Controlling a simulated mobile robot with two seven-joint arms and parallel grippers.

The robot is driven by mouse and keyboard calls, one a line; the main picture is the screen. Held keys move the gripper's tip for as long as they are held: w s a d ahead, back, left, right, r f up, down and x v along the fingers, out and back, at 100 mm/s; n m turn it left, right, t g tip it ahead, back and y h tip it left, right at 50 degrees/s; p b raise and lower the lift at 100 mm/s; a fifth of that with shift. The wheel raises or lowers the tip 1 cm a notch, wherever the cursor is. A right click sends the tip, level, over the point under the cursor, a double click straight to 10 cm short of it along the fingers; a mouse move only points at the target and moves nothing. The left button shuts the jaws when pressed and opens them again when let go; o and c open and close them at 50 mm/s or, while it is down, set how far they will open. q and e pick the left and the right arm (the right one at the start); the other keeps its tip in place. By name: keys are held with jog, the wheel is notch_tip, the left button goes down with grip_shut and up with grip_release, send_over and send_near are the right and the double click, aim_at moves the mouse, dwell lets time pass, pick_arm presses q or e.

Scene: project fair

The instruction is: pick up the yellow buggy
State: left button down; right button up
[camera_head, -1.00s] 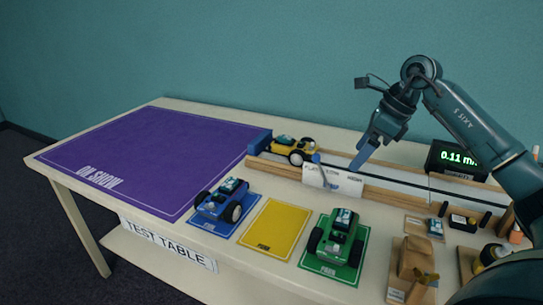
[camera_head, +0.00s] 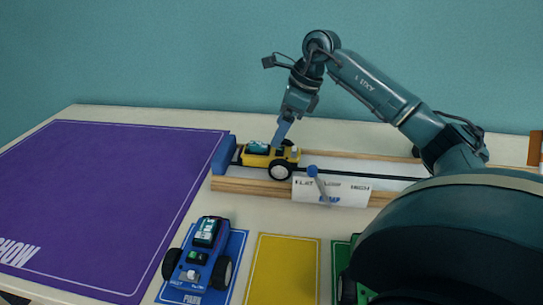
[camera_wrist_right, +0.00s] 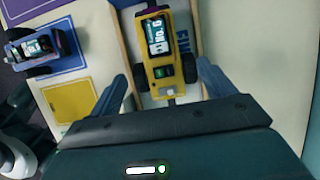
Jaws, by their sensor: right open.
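The yellow buggy (camera_head: 257,160) stands on the track at its left end, close to the blue end block (camera_head: 223,154). My right gripper (camera_head: 282,132) is at the buggy, its visible finger pointing down just behind or over it. In the right wrist view the yellow buggy (camera_wrist_right: 183,67) lies between the two blue fingers of my open right gripper (camera_wrist_right: 165,80). The fingers are one to each side with gaps, near the end of its body. My left gripper is not in view.
The track has wooden rails (camera_head: 245,186) and a white sign (camera_head: 340,193) with a blue-knobbed lever (camera_head: 313,172) in front. A blue buggy (camera_head: 200,255) stands on a blue mat; the yellow mat (camera_head: 283,270) is empty. A purple mat (camera_head: 100,190) covers the left. My arm hides the lower right.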

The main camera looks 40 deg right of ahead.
aim_at(267, 151)
jog(key=b+x, duration=0.1)
jog(key=x, duration=0.8)
jog(key=shift+w+a+f, duration=0.1)
jog(key=shift+c, duration=0.2)
jog(key=c, duration=0.9)
